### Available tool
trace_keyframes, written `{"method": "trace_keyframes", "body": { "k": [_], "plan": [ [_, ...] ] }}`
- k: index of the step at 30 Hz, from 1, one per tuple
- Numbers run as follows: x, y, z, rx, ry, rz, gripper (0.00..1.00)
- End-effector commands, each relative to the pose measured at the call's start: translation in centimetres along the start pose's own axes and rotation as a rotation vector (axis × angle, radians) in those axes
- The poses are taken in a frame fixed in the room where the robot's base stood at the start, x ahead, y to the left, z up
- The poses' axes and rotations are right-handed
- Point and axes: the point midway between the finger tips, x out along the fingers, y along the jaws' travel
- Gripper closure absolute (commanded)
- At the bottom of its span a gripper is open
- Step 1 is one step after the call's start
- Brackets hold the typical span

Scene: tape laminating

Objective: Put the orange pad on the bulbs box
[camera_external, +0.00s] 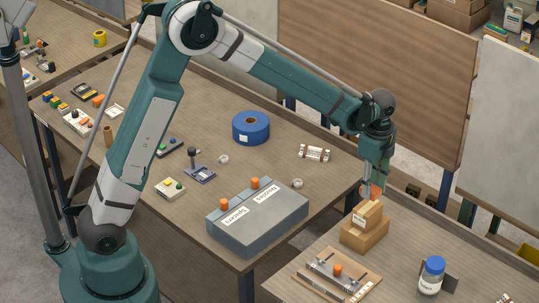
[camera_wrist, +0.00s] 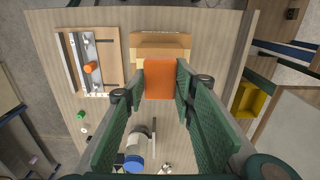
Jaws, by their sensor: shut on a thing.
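The orange pad (camera_wrist: 160,82) is between the fingers of my gripper (camera_wrist: 160,92), which is shut on it. In the external view my gripper (camera_external: 376,187) points down over two stacked cardboard boxes, with the orange pad (camera_external: 376,193) at its tip. The smaller upper box (camera_external: 371,211) has a white label too small to read. It rests on a larger lower box (camera_external: 366,238). I cannot tell which is the bulbs box. In the wrist view cardboard (camera_wrist: 160,42) shows just beyond the pad. Whether the pad touches the upper box is unclear.
A wooden fixture (camera_external: 337,274) with metal rails and an orange knob stands beside the boxes. A white bottle with a blue cap (camera_external: 432,275) is to the right. A grey lidded case (camera_external: 257,217) with orange knobs and a blue tape roll (camera_external: 251,127) are on the long table.

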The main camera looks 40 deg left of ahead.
Motion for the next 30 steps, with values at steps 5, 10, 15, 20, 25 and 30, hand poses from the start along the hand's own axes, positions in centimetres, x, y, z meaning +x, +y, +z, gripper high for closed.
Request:
{"method": "trace_keyframes", "body": {
  "k": [5, 10, 15, 20, 25, 30],
  "plan": [
    [0.8, 0.0, 0.0, 0.0, 0.0, 0.0, 0.8],
    [0.8, 0.0, 0.0, 0.0, 0.0, 0.0, 0.8],
    [1.1, 0.0, 0.0, 0.0, 0.0, 0.0, 0.8],
    [2.5, 0.0, 0.0, 0.0, 0.0, 0.0, 0.8],
    [4.1, 0.0, 0.0, 0.0, 0.0, 0.0, 0.8],
    [4.5, 0.0, 0.0, 0.0, 0.0, 0.0, 0.8]
  ]
}}
